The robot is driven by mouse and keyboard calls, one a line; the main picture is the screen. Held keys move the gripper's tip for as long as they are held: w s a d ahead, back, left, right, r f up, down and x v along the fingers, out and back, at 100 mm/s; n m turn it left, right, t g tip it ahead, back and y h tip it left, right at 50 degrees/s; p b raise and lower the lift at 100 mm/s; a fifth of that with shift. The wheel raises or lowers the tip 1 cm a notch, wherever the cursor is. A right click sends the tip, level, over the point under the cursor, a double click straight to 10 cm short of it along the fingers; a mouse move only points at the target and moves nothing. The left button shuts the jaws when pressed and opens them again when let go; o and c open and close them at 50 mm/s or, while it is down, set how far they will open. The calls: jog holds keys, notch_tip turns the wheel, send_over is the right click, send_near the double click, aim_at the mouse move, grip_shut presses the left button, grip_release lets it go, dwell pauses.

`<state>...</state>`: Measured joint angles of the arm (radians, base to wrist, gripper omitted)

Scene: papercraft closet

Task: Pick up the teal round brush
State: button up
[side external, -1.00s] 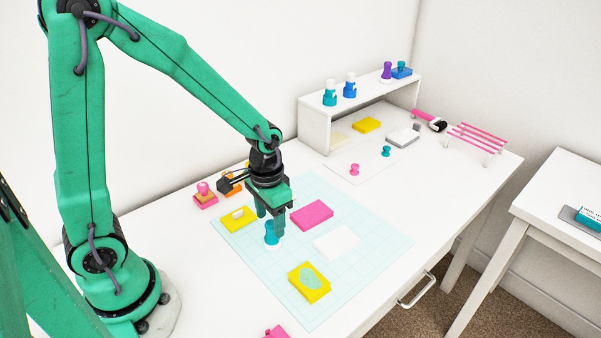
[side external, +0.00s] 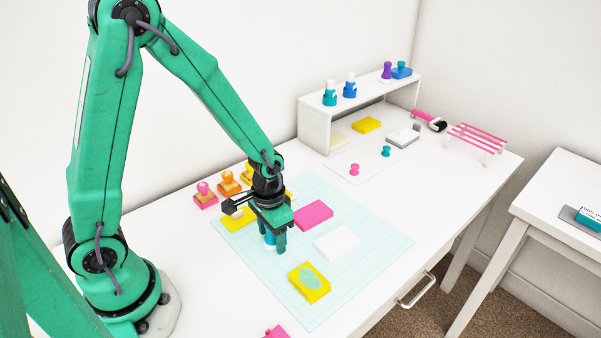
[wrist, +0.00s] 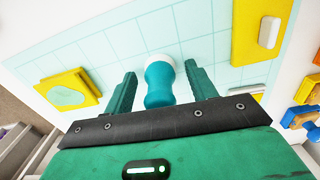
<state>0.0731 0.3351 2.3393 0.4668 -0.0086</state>
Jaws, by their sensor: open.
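The teal round brush (wrist: 160,84) stands on the grid mat in the wrist view, with a teal handle and a white round base. It sits between the two spread fingers of my gripper (wrist: 161,92), with a gap on each side. In the side view my gripper (side external: 271,242) is low over the mat, and the brush (side external: 269,239) is mostly hidden behind the fingers. My gripper is open and holds nothing.
The pale grid mat (side external: 376,235) also carries a pink block (side external: 313,215), a white block (side external: 337,243) and a yellow block with a teal oval (side external: 309,283). Several stamps (side external: 228,182) stand by the wall. A white shelf (side external: 314,130) stands at the back.

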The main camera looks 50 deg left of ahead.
dwell(0.5)
jog(key=c, duration=1.1)
jog(key=shift+r, duration=1)
jog(key=r, duration=0.1)
jog(key=d+r, duration=0.1)
jog(key=shift+s+r, duration=0.25)
jog(key=shift+r, duration=0.05)
jog(key=s+d+r, duration=0.2)
jog(key=d, duration=0.1)
jog(key=s+d+r, duration=0.4)
jog(key=d, duration=0.1)
jog(key=shift+s+d+r, duration=0.15)
jog(key=shift+d, duration=0.15)
